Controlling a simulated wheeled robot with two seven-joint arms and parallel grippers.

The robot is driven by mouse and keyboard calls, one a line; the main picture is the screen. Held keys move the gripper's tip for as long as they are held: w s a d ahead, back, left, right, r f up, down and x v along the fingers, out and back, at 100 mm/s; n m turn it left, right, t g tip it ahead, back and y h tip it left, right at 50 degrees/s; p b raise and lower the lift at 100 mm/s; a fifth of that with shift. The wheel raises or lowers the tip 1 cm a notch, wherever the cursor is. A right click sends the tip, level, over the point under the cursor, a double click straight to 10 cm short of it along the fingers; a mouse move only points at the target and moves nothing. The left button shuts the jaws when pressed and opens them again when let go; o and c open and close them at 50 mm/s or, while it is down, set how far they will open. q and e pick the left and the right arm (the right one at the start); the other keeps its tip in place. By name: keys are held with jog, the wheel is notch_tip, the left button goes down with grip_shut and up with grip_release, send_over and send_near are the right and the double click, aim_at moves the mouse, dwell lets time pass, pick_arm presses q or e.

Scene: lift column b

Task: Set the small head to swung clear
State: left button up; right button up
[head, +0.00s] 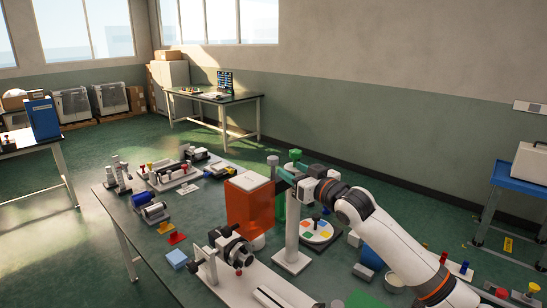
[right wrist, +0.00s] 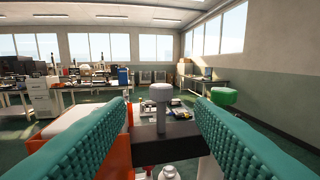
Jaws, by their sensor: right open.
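A grey knob (head: 272,160) stands upright on a short stem beside an orange block with a pale top (head: 250,205). It also shows in the right wrist view (right wrist: 160,93), rising from a dark arm (right wrist: 165,143); I take this arm to be the small head, though I cannot be sure. My right gripper (head: 281,174) is open with teal ribbed fingers. In the right wrist view its fingers (right wrist: 162,103) lie left and right of the knob, with visible gaps, apart from it. The dark arm's pivot is hidden. My left gripper is not in view.
A white post (head: 291,235) stands on the table right of the orange block. A green round-topped thing (head: 295,155) stands close behind my right gripper. A grey machine with a red knob (head: 228,247) is at front left. A disc with coloured patches (head: 316,236) lies right of the post.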

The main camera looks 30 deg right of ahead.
aim_at(276, 161)
jog(key=w, duration=0.2)
jog(key=w+p, duration=0.1)
jog(key=w, duration=0.2)
jog(key=w+a+p, duration=0.1)
jog(key=w, duration=0.2)
jog(key=shift+w, duration=0.35)
jog(key=shift+w+a+f, duration=0.1)
jog(key=shift+w+f, duration=0.1)
jog(key=shift+w, duration=0.3)
grip_shut()
